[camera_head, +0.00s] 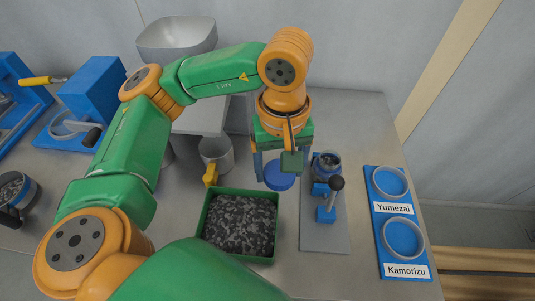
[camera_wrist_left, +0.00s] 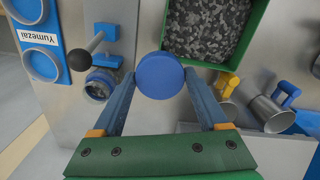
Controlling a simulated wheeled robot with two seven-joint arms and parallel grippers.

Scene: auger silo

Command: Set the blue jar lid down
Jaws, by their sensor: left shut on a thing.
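The blue jar lid (camera_head: 279,178) is a flat round disc. It also shows in the left wrist view (camera_wrist_left: 160,76), between the two fingertips. My left gripper (camera_head: 279,172) is shut on the lid by its sides, just behind the tray of dark granules and left of the jar fixture. Whether the lid touches the table or hangs a little above it, I cannot tell. A small jar (camera_head: 327,160) stands uncovered at the back of the fixture; it also shows in the left wrist view (camera_wrist_left: 101,84). My right gripper is not in view.
A green tray (camera_head: 203,215) of dark granules lies in front. A metal cup with a yellow handle (camera_head: 214,152) stands to the left. The jar fixture has a black-knobbed lever (camera_head: 336,184). A blue holder labelled Yumezai and Kamorizu (camera_head: 394,208) lies at right. Blue machines stand far left.

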